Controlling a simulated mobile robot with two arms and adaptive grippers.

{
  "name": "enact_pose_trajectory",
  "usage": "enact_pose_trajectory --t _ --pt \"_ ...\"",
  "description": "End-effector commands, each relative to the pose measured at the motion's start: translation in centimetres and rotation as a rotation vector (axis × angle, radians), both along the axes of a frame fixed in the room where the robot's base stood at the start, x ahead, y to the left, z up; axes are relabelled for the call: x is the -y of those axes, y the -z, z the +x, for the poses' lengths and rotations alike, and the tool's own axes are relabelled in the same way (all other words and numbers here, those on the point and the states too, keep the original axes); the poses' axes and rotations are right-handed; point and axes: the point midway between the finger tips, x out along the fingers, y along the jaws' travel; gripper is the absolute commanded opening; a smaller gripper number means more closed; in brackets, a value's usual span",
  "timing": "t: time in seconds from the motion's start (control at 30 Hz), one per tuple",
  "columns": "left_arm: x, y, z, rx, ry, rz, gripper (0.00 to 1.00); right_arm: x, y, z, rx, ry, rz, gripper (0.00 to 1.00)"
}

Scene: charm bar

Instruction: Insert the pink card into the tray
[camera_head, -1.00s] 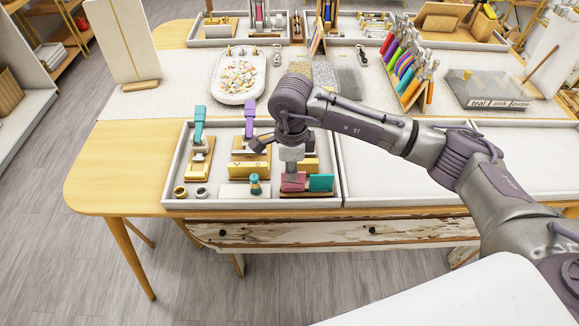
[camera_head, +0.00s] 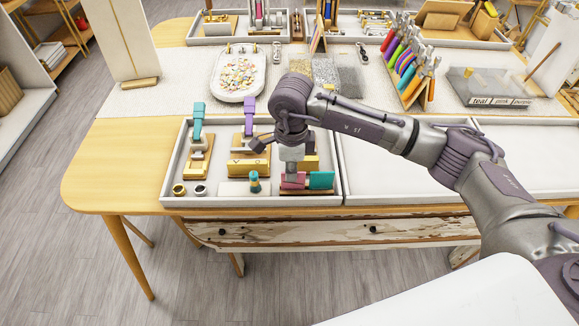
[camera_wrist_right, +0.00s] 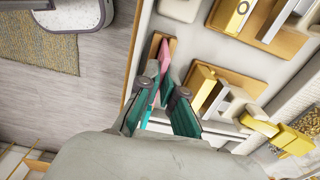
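The pink card (camera_head: 295,181) stands in a small wooden holder next to the teal card (camera_head: 321,180), at the front right of the left grey tray. My right gripper (camera_head: 293,166) is right over the pink card and hides its upper part. In the right wrist view my right gripper (camera_wrist_right: 165,84) has its fingers apart, with the pink card (camera_wrist_right: 161,57) at the fingertips; whether they touch it is unclear. The labelled tray (camera_head: 480,85) at the back right has teal, pink and purple tags on its front. My left gripper is not in view.
The left grey tray (camera_head: 168,178) also holds stamp presses with teal and purple levers, gold and silver rings and a small bottle. The tray to its right (camera_head: 430,165) looks empty. A rack of coloured tools (camera_head: 410,75) and a white bead dish (camera_head: 218,92) stand behind.

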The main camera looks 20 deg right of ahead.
Motion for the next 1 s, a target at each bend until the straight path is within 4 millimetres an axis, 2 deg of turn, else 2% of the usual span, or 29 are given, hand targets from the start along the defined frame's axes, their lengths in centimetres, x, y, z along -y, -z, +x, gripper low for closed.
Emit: enact_pose_trajectory --t 0.23,0.3,0.43,0.7,0.77,0.87,1.0 --pt "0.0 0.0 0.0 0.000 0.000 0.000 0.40 0.0 0.0 0.0 0.001 0.000 0.000 0.00" --pt "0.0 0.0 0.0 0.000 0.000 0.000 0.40 0.0 0.0 0.0 0.001 0.000 0.000 0.15" --pt "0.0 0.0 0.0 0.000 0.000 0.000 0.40 0.0 0.0 0.0 0.001 0.000 0.000 0.35" --pt "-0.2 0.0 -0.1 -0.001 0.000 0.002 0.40 0.0 0.0 0.0 0.001 0.000 0.000 0.35" --pt "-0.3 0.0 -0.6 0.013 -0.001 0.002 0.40 0.0 -0.2 0.0 0.001 0.000 0.000 0.35" --pt "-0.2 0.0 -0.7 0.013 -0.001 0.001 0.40 0.0 -1.2 0.1 0.003 0.000 -0.001 0.35" --pt "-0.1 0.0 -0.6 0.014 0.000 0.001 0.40 0.0 -3.9 0.2 0.006 -0.002 -0.001 0.35"
